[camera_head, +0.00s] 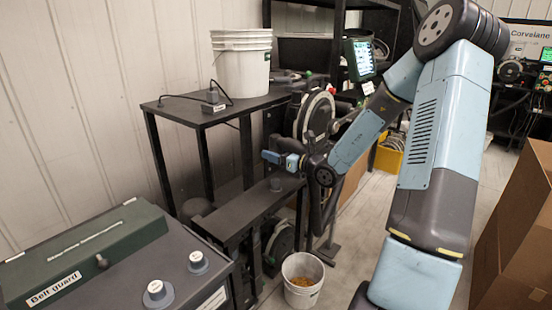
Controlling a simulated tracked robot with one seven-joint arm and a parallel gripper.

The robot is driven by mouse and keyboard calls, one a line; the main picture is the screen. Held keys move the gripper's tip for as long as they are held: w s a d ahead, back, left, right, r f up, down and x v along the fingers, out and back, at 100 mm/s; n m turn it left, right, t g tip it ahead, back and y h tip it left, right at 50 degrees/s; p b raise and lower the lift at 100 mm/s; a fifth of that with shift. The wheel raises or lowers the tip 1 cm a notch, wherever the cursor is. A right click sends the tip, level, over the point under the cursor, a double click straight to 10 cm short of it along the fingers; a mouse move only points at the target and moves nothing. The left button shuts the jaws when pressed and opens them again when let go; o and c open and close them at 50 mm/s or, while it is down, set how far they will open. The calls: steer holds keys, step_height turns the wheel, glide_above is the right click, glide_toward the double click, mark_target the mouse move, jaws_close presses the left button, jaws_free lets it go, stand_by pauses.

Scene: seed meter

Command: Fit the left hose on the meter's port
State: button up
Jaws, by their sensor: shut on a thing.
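The seed meter (315,115) is a round dark disc unit with a pale ring, upright at the far end of the benches. My gripper (283,160) is at the end of my arm, in front of and below the meter's disc. It is shut on what seems to be the left hose, but the jaws and the held part are too small and dark to make out. A dark, hose-like length (317,210) hangs below my wrist; I cannot tell if it is the hose. The meter's port cannot be made out behind my arm.
A white bucket (242,65) stands on the dark bench (200,110). A low dark bench (245,212) lies below my gripper. A bucket of grain (302,283) stands on the floor. The belt guard box (85,255) is at front left. Cardboard boxes (515,230) stand at right.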

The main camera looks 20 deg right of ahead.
mark_target(281, 139)
steer(key=shift+r, duration=2.65)
